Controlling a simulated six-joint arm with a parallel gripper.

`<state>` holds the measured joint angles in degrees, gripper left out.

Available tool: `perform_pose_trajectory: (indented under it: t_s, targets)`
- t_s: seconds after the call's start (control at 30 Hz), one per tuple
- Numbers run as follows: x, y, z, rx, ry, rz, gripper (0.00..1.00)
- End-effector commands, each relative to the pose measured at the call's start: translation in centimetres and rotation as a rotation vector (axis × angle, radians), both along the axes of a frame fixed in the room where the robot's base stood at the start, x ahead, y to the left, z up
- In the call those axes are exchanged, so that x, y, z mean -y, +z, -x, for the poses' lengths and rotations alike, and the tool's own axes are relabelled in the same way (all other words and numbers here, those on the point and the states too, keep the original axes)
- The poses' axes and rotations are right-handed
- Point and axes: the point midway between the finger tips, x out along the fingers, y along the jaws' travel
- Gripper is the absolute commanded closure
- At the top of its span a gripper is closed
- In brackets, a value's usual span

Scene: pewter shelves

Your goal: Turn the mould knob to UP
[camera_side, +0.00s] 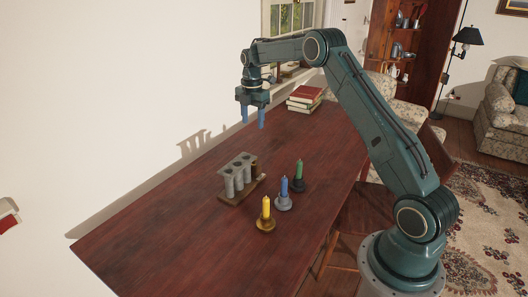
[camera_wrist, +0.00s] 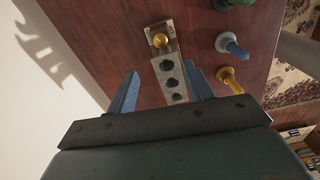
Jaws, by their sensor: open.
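The candle mould (camera_side: 238,183) stands on the wooden table, a row of grey tubes in a brown wooden frame. In the wrist view its grey top with dark round holes (camera_wrist: 170,78) shows from above. The brass mould knob (camera_wrist: 161,40) sits on a brown end block beyond the holes. Marks on that block are too small to read, so I cannot tell the knob's setting. My gripper (camera_side: 253,116) is open and empty, pointing down above the table, higher than the mould and apart from it. Its two blue fingers also show in the wrist view (camera_wrist: 165,71).
Yellow (camera_side: 266,211), blue (camera_side: 284,191) and green (camera_side: 299,175) candles in holders stand in a row right of the mould. Stacked books (camera_side: 305,98) lie at the table's far end. The near part of the table (camera_side: 165,245) is clear. A white wall borders the left edge.

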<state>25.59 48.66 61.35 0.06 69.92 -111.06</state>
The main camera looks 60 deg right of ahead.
Motion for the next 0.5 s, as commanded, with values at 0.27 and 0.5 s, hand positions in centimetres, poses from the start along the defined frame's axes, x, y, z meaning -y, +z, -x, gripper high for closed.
perform_pose_trajectory:
  t_s: [0.27, 0.5]
  targets:
    - [0.21, -0.05, -0.05, -0.001, 0.273, -0.001, 0.48]
    - [0.3, -0.06, -0.09, -0.001, 0.419, -0.001, 0.48]
